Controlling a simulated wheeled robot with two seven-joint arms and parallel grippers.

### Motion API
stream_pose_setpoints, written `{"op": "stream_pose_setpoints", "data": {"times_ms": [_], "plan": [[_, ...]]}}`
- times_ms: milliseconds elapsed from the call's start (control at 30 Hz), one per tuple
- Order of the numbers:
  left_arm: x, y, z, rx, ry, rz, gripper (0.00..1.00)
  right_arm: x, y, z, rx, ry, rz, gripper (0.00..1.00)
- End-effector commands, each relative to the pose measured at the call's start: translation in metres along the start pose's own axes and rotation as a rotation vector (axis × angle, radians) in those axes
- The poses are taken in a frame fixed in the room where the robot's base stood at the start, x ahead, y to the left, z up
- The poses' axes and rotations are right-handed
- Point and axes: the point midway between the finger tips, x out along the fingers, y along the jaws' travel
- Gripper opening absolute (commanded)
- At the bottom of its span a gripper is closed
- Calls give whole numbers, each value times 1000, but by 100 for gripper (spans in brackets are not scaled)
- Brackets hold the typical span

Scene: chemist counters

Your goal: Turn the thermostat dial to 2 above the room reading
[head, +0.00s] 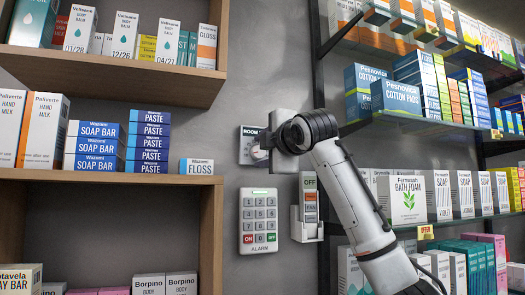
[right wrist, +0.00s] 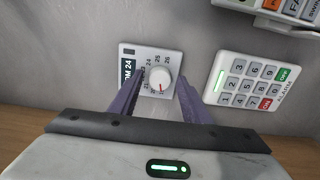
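The thermostat (right wrist: 150,53) is a pale plate on the grey wall. In the right wrist view it appears turned on its side, with a dark room display (right wrist: 128,72) that seems to read 24. Its round white dial (right wrist: 160,77) has a red mark near its lower edge in that view, away from the printed 24, 25 and 26. My right gripper (right wrist: 162,80) is open, with its fingers on either side of the dial and gaps visible. In the head view my right gripper (head: 268,146) covers much of the thermostat (head: 246,135). My left gripper is not in view.
An alarm keypad (head: 259,219) is on the wall below the thermostat. Wooden shelves (head: 115,75) with boxes stand left; glass shelves (head: 420,122) with boxes stand right, close to my right arm.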

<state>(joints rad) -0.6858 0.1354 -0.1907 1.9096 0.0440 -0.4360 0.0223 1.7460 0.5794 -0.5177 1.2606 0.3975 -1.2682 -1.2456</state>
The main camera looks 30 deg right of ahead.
Motion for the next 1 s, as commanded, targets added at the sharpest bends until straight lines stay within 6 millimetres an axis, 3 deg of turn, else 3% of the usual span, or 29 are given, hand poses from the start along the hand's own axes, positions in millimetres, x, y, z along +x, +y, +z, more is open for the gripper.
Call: {"op": "stream_pose_setpoints", "data": {"times_ms": [33,200,567,1000], "plan": [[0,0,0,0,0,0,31,0,0,0,0,0,0,34],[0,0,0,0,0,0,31,0,0,0,0,0,0,6],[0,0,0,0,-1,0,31,0,0,0,59,1,-1,6],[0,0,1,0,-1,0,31,0,-1,-1,405,2,-3,6]]}}
